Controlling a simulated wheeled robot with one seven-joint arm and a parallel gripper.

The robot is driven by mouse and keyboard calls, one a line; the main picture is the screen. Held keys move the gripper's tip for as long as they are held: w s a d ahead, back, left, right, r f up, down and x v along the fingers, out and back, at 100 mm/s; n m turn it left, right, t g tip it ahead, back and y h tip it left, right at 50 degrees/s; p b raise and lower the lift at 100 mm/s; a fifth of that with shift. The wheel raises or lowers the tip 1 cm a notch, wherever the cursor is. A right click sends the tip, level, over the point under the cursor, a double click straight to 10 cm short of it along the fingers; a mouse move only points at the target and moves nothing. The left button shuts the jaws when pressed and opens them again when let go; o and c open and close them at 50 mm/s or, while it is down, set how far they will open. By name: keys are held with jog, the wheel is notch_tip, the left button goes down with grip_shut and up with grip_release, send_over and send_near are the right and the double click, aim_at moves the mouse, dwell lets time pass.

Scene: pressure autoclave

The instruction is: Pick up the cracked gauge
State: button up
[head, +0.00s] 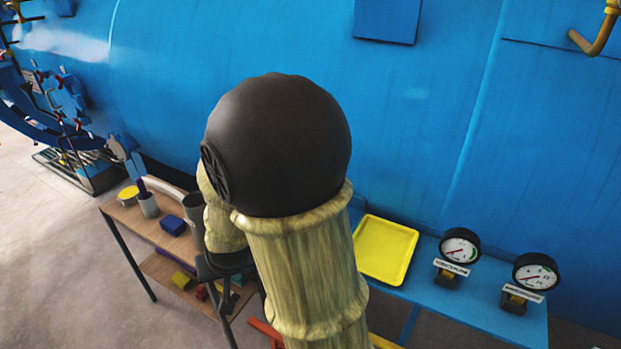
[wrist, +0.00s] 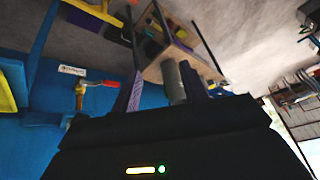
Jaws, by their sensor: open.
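Two round dial gauges stand at the right of the head view on a blue shelf (head: 460,303). I cannot tell at this size whether either glass is cracked. My gripper (head: 226,266) is mostly hidden behind my arm in the head view, left of the gauges and apart from them. In the wrist view its dark fingers (wrist: 164,84) are spread and hold nothing visible. No gauge dial shows in the wrist view.
A yellow tray (head: 386,249) lies on the shelf left of the gauges. A wooden cart (head: 127,214) at left carries cups and a blue block (head: 173,224). The large blue vessel (head: 420,120) stands behind.

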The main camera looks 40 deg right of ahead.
jog(key=w+d+f+m+t+h, duration=0.25)
jog(key=w+d+m+h, duration=0.35)
jog(key=w+d, duration=0.3)
jog(key=s+d+r+m+h, duration=0.1)
jog(key=d+r+m+h, duration=0.1)
jog(key=d+h, duration=0.2)
jog(key=s+d+r+m+g+h, duration=0.1)
jog(key=d+r+m+h, duration=0.1)
jog(key=d+h, duration=0.3)
jog(key=shift+s+r+m+h+p, duration=0.15)
jog(key=shift+s+m+h+p, duration=0.2)
jog(key=shift+h, duration=0.35)
jog(key=shift+d, duration=0.15)
jog(key=p+x, duration=0.4)
jog(key=x, duration=0.8)
jog(key=shift+s, duration=0.15)
jog(key=shift+d, duration=0.1)
